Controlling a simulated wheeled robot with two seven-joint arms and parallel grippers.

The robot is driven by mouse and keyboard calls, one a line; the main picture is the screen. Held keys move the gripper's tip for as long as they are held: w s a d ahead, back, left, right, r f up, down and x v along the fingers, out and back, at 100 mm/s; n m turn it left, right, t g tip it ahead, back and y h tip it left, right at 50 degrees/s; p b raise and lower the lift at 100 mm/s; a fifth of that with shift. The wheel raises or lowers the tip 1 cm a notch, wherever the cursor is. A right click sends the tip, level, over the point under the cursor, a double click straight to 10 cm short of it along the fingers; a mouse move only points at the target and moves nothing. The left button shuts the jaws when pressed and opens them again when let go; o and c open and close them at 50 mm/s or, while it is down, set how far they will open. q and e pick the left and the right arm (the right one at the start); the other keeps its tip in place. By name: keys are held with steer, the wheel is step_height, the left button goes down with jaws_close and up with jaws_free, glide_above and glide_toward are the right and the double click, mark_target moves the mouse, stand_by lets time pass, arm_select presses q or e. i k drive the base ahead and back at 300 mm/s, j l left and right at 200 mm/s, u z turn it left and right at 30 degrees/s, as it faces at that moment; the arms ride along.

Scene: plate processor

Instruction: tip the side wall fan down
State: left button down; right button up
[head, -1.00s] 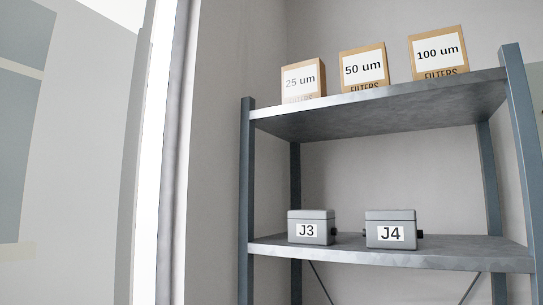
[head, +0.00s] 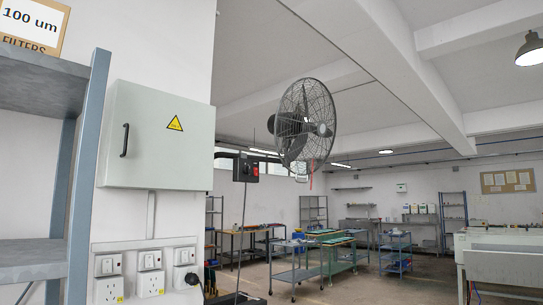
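The side wall fan (head: 306,122) is a dark round wire-cage fan in the head view, high up, just right of the picture's middle. Its cage faces right, with the motor housing on its left side. A bracket arm (head: 235,155) runs from the wall toward it, with a dark control box (head: 246,168) bearing a red part below and left of the cage. A red strip hangs under the fan. Neither of my grippers shows in the head view.
A grey electrical cabinet (head: 158,137) with a yellow warning sign hangs on the wall left of the fan, above several sockets (head: 150,284). A blue-grey shelf (head: 42,80) stands at far left. Tables and carts (head: 335,255) stand farther back; a pale machine (head: 500,258) is at right.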

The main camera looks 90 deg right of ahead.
mark_target(290, 127)
steer(key=z, duration=3.05)
steer(key=i+l+z, duration=0.1)
steer(key=i, duration=0.4)
